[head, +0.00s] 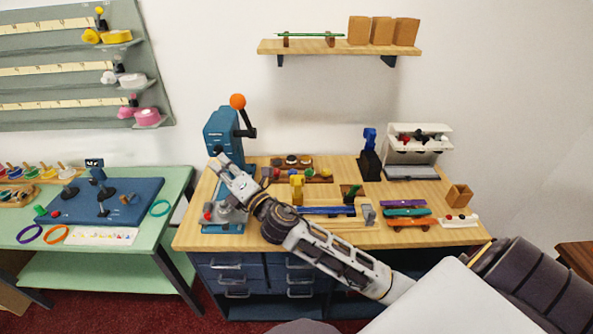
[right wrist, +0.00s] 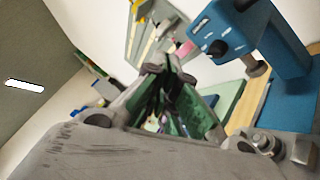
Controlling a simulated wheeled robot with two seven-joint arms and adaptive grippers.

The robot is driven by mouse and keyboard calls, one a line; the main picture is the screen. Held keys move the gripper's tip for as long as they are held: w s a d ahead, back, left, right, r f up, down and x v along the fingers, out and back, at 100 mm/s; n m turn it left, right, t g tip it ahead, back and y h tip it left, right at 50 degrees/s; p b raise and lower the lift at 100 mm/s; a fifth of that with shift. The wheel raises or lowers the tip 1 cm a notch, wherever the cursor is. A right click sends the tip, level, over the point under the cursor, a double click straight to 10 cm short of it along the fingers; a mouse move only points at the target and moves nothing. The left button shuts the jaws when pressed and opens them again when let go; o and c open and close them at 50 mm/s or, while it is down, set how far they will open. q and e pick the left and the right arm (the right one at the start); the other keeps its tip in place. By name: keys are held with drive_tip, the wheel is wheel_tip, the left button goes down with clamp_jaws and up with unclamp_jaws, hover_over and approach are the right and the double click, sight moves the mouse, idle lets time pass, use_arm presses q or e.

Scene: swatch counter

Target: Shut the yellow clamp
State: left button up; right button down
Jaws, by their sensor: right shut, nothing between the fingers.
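A yellow upright piece (head: 297,188), which looks like the yellow clamp, stands on the wooden bench behind my right forearm, at the left end of a blue rail (head: 328,211). Its handle looks raised, but it is too small to tell surely. My right gripper (head: 219,163) is shut and empty, in front of the blue press at the bench's left side, up and left of the yellow piece and apart from it. The fingers (right wrist: 168,72) also show in the right wrist view, pointing towards the wall rack. My left gripper is out of view.
The blue press (head: 222,135) with an orange knob stands close to my right gripper. A green table (head: 100,258) stands left. A shelf (head: 340,46) hangs above.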

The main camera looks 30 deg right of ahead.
drive_tip(key=s+a+n+g+y, duration=0.1)
drive_tip(key=a+n+g+y, duration=0.45)
drive_tip(key=n, duration=0.85)
drive_tip(key=s+a+n+g+y, duration=0.1)
drive_tip(key=a+n+g+y, duration=0.45)
drive_tip(key=n, duration=0.75)
drive_tip(key=w+d+f+n+g+h, duration=0.3)
drive_tip(key=d+f+n+g+h, duration=0.1)
drive_tip(key=d+f+n+h, duration=0.45)
drive_tip(key=w+d+r+n+h, duration=0.1)
drive_tip(key=d+h, duration=0.4)
drive_tip(key=d, duration=0.9)
drive_tip(key=w+d+r+n+h, duration=0.1)
drive_tip(key=d+h, duration=0.4)
drive_tip(key=d, duration=0.9)
drive_tip(key=shift+w+d+n+g+h, duration=0.35)
drive_tip(key=shift+w+n, duration=0.25)
drive_tip(key=shift+n, duration=0.65)
drive_tip(key=shift+f, duration=0.1)
